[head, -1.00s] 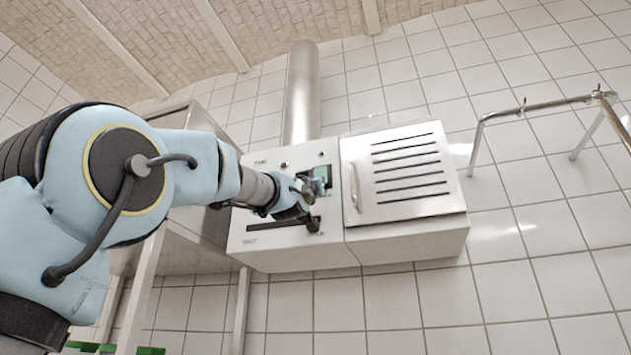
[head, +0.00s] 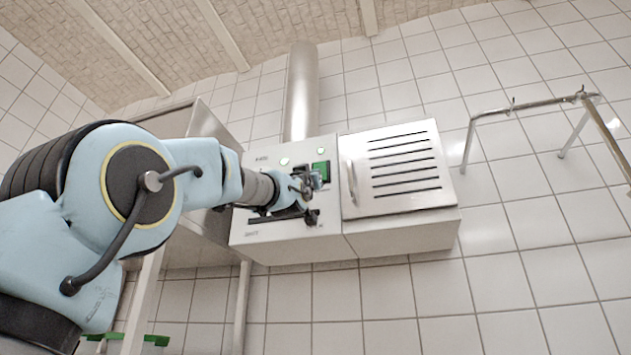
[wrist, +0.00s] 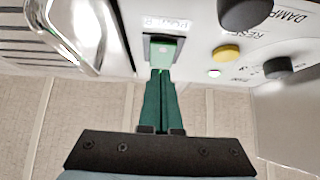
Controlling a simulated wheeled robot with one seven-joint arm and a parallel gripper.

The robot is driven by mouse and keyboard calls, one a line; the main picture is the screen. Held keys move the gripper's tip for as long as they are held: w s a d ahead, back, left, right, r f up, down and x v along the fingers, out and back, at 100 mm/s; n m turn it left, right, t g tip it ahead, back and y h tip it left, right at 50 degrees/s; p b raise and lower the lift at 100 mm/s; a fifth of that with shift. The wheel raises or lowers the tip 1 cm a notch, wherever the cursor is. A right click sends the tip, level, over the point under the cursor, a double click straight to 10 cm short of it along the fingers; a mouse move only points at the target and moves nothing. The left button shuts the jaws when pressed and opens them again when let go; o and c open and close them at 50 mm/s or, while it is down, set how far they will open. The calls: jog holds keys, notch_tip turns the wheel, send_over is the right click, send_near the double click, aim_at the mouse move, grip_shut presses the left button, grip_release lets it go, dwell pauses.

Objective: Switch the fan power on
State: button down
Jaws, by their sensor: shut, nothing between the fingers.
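The fan control panel (head: 262,215) is the light front of a metal wall box. In the wrist view, a green switch (wrist: 161,52) sits in a dark frame under an upside-down label that seems to read POWER. It shows as a bright green patch in the head view (head: 321,170). My gripper (wrist: 161,76) is shut and empty, with its green fingers pointing at the switch. The fingertips are at its near edge; I cannot tell whether they touch. In the head view my gripper (head: 312,186) partly covers the panel.
A yellow button (wrist: 226,53), dark knobs (wrist: 278,67) and a small pale light (wrist: 215,73) are beside the switch. A slotted metal door (head: 405,170) with a handle (wrist: 75,35) adjoins the panel. A metal rail (head: 530,105) is at right.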

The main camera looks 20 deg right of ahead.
jog(key=f+b+v, duration=0.1)
jog(key=b+v, duration=0.5)
jog(key=v, duration=0.4)
jog(key=shift+d, duration=0.15)
jog(key=shift+w+f, duration=0.15)
jog(key=w+f+n+g+y, duration=0.1)
jog(key=w+f+y, duration=0.3)
jog(key=w+f, duration=0.55)
jog(key=w+a+f+n+g+y+p, duration=0.1)
jog(key=w+a+f+g+y, duration=0.3)
jog(key=f, duration=1.4)
jog(key=w+a+f+n+g+y, duration=0.2)
jog(key=w+a+f+y, duration=0.3)
jog(key=f, duration=1.2)
jog(key=s+a+f+n+g+y, duration=0.1)
jog(key=s+a+f+g+y, duration=0.2)
jog(key=a+f, duration=0.55)
jog(key=s+a+f+n+g, duration=0.15)
jog(key=s+a+f, duration=0.35)
jog(key=f, duration=0.6)
jog(key=s+a+f+g+y+p, duration=0.1)
jog(key=s+a+f+g+y, duration=0.1)
jog(key=s+a+f+g, duration=0.4)
jog(key=s+a+f+n, duration=0.1)
jog(key=s+a+f, duration=0.2)
jog(key=s+f, duration=0.4)
jog(key=shift+s+a, duration=0.25)
jog(key=shift+s, duration=1.5)
